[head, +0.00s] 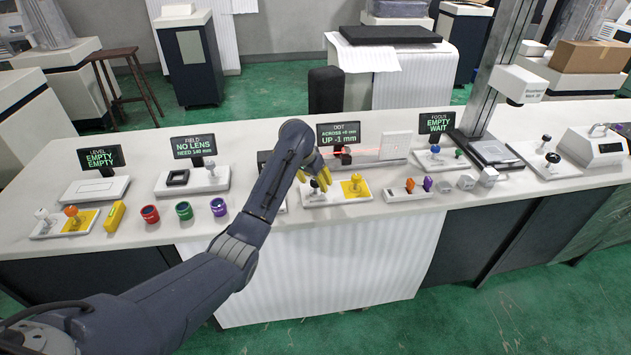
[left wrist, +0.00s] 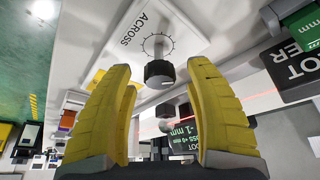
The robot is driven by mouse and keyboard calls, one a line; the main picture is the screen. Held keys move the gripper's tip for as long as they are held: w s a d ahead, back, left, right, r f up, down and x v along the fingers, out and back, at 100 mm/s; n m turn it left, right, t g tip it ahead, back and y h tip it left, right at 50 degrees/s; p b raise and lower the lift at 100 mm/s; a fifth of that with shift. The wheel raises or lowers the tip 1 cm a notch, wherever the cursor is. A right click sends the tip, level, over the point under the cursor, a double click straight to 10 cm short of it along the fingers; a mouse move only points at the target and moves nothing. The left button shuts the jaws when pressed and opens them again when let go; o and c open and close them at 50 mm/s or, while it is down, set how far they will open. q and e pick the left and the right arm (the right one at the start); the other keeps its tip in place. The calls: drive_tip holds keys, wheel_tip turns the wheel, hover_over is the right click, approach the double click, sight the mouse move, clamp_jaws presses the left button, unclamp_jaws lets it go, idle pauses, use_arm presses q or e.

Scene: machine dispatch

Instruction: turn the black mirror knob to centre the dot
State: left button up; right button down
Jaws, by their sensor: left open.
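The black mirror knob (head: 319,185) stands on a white plate in the middle of the bench. In the left wrist view the black knob (left wrist: 158,73) sits in front of a dial with tick marks, beside the word ACROSS. My left gripper (head: 312,174) is open, its yellow fingers at the knob. In the wrist view the fingers show on either side of the knob, not visibly touching it. The dot display (head: 338,133) reads ACROSS +0 mm and UP -1 mm. A red beam runs to the white target panel (head: 395,146). My right gripper is out of view.
A yellow plate with a yellow knob (head: 356,185) lies just right of the black knob. A small black mirror mount (head: 342,155) stands behind. Orange and purple knobs (head: 411,185) are further right. Coloured rings (head: 183,210) are at left.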

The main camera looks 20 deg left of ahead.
use_arm(q)
drive_tip(key=shift+f, duration=0.15)
clamp_jaws()
idle(0.4)
